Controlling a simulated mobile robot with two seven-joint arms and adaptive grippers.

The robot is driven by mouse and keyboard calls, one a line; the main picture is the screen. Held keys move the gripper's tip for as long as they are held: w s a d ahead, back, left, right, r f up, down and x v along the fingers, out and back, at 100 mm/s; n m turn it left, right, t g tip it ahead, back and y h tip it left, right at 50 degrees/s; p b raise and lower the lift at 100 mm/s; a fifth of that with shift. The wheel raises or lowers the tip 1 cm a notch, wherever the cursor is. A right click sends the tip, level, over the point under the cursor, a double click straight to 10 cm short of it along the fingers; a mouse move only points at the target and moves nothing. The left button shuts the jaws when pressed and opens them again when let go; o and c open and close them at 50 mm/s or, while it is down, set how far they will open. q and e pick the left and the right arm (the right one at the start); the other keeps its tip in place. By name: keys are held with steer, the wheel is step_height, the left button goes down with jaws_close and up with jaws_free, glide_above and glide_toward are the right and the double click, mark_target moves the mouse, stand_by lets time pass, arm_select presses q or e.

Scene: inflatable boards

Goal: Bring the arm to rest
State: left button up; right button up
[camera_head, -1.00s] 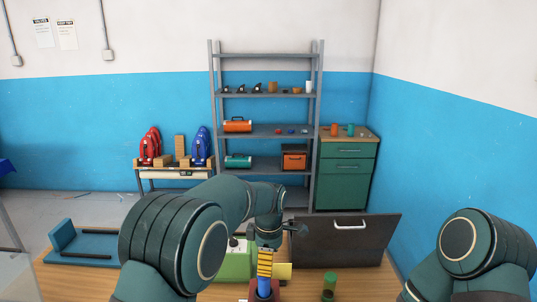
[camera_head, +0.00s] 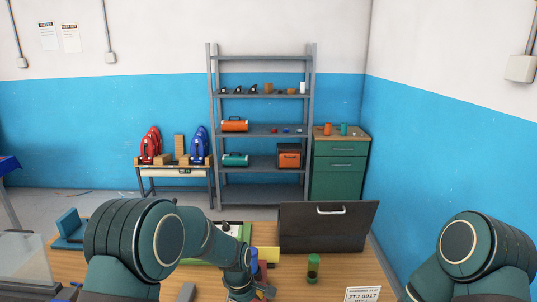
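My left arm reaches in from the left over the wooden table (camera_head: 200,278). Its wrist bends down, and the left gripper (camera_head: 240,292) is low in the middle of the view, close to the table. Its fingers are too small and too dark to show whether they are open or shut. A blue and red object (camera_head: 262,272) stands just right of that wrist, partly hidden by it. My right arm shows only as a rounded joint at the lower right; its gripper is out of view.
A dark open case lid (camera_head: 325,228) stands behind a green cylinder (camera_head: 313,268). A green box (camera_head: 232,232) with a clipboard-like top is partly behind my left arm. A white printed card (camera_head: 363,294) lies at the front right. Shelves (camera_head: 262,193) stand at the back.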

arm_select(q)
steer(key=s+a+f+m, duration=0.1)
steer(key=s+f+m, duration=0.1)
steer(key=s+f, duration=0.1)
steer(key=s+a+f+m+h, duration=0.1)
steer(key=s+f, duration=0.2)
steer(key=s, duration=0.2)
steer(key=s+a+f+m+t, duration=0.1)
steer(key=s+a+f+m, duration=0.1)
steer(key=s, duration=0.2)
steer(key=shift+s+f+m+h, duration=0.3)
steer(key=shift+s+f+h, duration=0.1)
steer(key=s+m+t, duration=0.1)
steer(key=s+m, duration=0.2)
steer(key=s, duration=0.5)
step_height(320, 180, down, 10)
steer(key=b, duration=0.9)
steer(key=shift+s+f+m+h, duration=0.15)
steer(key=shift+s+m+h, duration=0.15)
steer(key=shift+m, duration=0.1)
arm_select(e)
step_height(320, 180, down, 10)
steer(key=s, duration=0.1)
arm_select(q)
steer(key=shift+a, duration=0.1)
steer(key=shift+c, duration=0.2)
arm_select(e)
steer(key=shift+a, duration=0.1)
